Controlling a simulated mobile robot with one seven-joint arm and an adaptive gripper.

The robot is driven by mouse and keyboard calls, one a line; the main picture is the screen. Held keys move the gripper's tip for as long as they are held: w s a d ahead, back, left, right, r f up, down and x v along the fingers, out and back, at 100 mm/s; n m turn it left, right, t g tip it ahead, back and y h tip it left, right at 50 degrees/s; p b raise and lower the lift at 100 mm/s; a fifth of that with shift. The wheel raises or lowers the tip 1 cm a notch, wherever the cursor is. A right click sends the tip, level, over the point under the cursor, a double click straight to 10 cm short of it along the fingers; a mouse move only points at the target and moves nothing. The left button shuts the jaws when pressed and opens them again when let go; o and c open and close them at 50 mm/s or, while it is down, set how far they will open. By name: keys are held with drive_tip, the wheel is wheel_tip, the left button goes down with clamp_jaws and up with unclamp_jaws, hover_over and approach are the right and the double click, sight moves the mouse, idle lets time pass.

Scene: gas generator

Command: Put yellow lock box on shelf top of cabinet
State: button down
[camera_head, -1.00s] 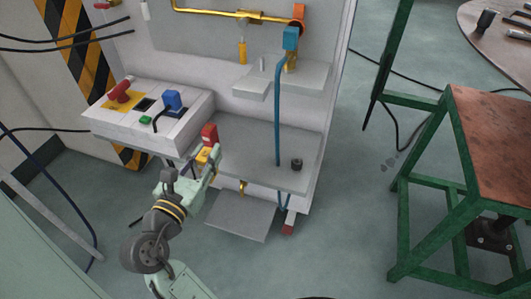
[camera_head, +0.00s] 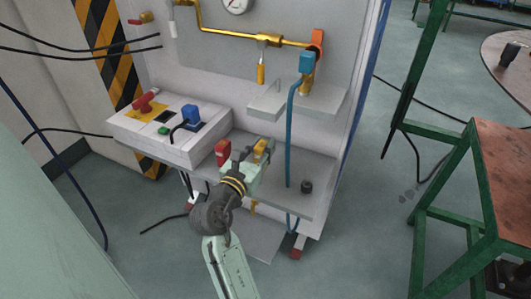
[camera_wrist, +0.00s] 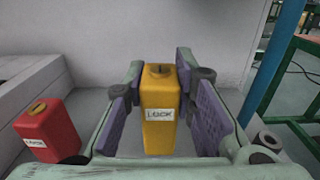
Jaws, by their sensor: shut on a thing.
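The yellow lock box (camera_head: 262,147), labelled "LOCK", is between the fingers of my gripper (camera_head: 257,158). In the wrist view the yellow lock box (camera_wrist: 160,105) stands upright between the purple finger pads of my gripper (camera_wrist: 160,110), which is shut on it. It is over the cabinet's lower shelf (camera_head: 322,178); I cannot tell whether its underside touches the shelf. The cabinet (camera_head: 270,80) has a smaller upper shelf (camera_head: 325,100) above and to the right of my gripper.
A red lock box (camera_head: 222,151) stands on the lower shelf, left of my gripper. A blue hose (camera_head: 290,135) hangs right of my gripper, near a black knob (camera_head: 306,186). A control box (camera_head: 170,138) juts out at left. A green-framed table (camera_head: 500,170) stands at right.

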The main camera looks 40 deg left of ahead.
drive_tip(key=shift+x, duration=0.9)
drive_tip(key=shift+d+f+b, duration=0.1)
drive_tip(key=shift+f+b, duration=0.2)
drive_tip(key=shift+f, duration=1.5)
drive_tip(key=shift+f, duration=0.15)
drive_tip(key=c, duration=1.3)
unclamp_jaws()
drive_tip(key=shift+c, duration=0.2)
